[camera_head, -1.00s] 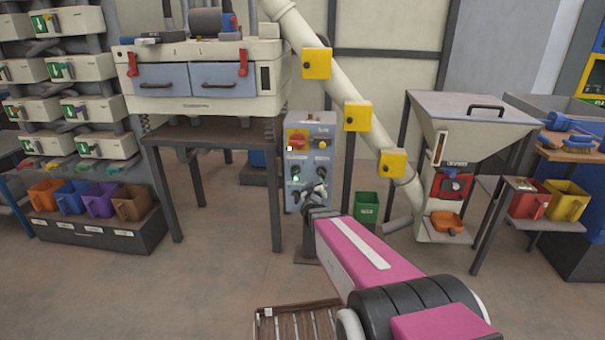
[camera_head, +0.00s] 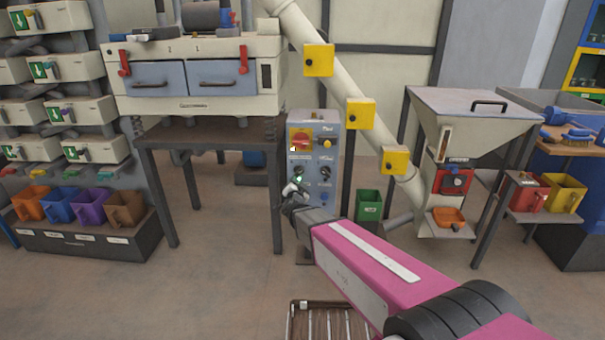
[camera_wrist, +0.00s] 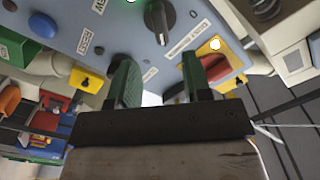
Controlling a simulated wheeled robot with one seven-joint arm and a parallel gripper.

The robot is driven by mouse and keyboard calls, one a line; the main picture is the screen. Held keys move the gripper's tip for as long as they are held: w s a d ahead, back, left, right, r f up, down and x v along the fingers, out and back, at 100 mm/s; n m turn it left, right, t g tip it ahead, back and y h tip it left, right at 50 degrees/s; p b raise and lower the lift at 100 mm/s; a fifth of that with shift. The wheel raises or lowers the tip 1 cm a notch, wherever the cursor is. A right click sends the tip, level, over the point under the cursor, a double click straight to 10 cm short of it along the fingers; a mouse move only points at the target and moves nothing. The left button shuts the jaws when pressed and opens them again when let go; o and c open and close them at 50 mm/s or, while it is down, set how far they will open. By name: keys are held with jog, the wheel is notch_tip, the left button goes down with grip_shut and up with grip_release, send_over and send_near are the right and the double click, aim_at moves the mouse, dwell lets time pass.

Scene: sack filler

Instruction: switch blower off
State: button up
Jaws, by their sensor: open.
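A grey-blue control box (camera_head: 316,132) stands on a post in the middle of the head view. It carries a red rotary switch on a yellow plate (camera_head: 300,139), a yellow button and two dark knobs with lamps. My gripper (camera_head: 293,187) is in front of the lower left of the box, and hides part of that area. In the wrist view my gripper (camera_wrist: 160,82) is open and empty, its two green-lined fingers apart. A dark knob (camera_wrist: 159,20) lies beyond the gap, and the red switch (camera_wrist: 215,66) lies behind the right finger. I cannot tell whether a finger touches anything.
A cream sieve machine (camera_head: 196,75) on a table stands left of the box. A slanted cream pipe (camera_head: 372,125) with yellow boxes passes behind on the right. A green bin (camera_head: 368,207) stands right of the post. A slatted rack (camera_head: 325,322) lies on the floor in front.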

aim_at(299, 174)
jog(key=w, duration=1)
jog(key=shift+d, duration=0.15)
grip_shut()
